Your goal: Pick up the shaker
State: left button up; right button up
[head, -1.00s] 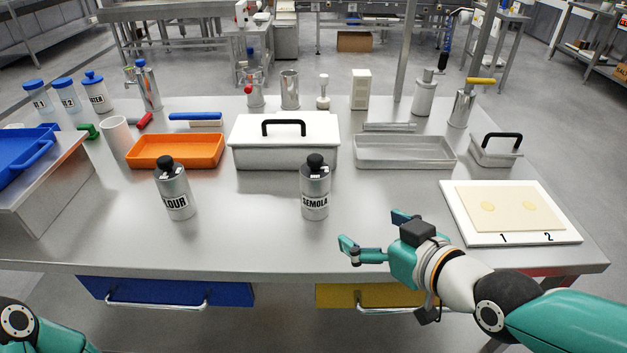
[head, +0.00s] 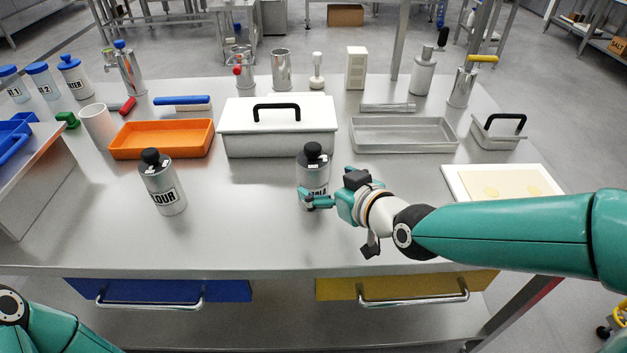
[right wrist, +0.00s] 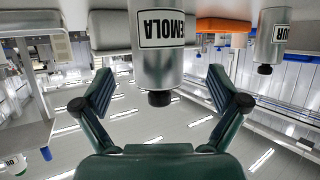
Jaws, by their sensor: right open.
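The metal shaker labelled SEMOLA (head: 314,168), with a black top, stands upright on the steel table. My right gripper (head: 322,194) is open at it, with one finger in front of its lower body. In the right wrist view, which is upside down, the SEMOLA shaker (right wrist: 160,62) lies between the two spread fingers of the gripper (right wrist: 157,88), with gaps on both sides. A second shaker, labelled FLOUR (head: 163,186), stands to the left; it also shows in the right wrist view (right wrist: 271,38). My left gripper is out of view.
A white lidded box (head: 278,141) stands just behind the SEMOLA shaker. An orange tray (head: 161,150) is behind the FLOUR shaker, and a metal tray (head: 403,148) is at right. A board with dough (head: 470,182) lies behind my right arm. The table's front strip is clear.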

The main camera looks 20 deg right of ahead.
jog(key=shift+x, duration=3.25)
jog(key=shift+d, duration=0.15)
jog(key=shift+c, duration=0.2)
jog(key=c, duration=1.5)
